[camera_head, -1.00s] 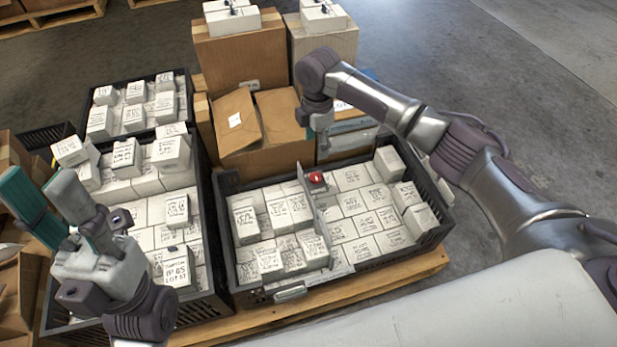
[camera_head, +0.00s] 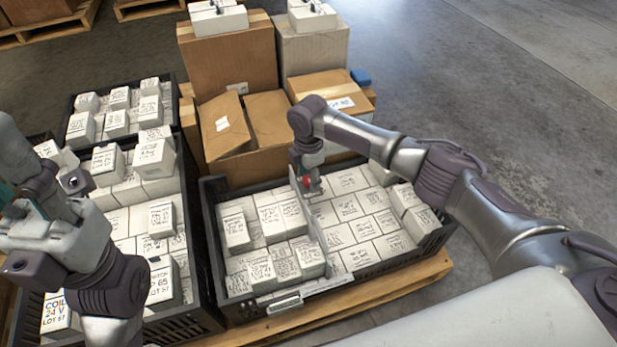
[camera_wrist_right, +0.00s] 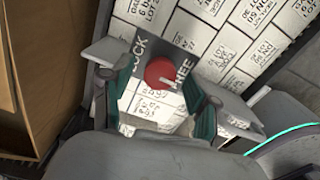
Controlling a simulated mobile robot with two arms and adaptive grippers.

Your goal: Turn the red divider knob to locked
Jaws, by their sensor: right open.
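The red knob (camera_wrist_right: 160,73) sits on the grey divider (camera_wrist_right: 148,107), between the words LOCK on its left and FREE on its right. Its pale mark points down and right, toward the FREE side. In the head view the knob (camera_head: 306,182) is partly covered by my right gripper (camera_head: 309,178). In the right wrist view my right gripper (camera_wrist_right: 160,92) is open, its teal fingers either side of the knob with gaps. The divider (camera_head: 312,228) stands across the black crate (camera_head: 213,262). My left gripper (camera_head: 32,185) is at the left edge, its fingertips partly out of frame.
White labelled boxes (camera_head: 262,272) fill both sides of the crate. Another black crate (camera_head: 185,320) of boxes stands at left, below my left arm. Cardboard boxes (camera_head: 232,65) rise behind. The crate rests on a wooden pallet (camera_head: 425,272).

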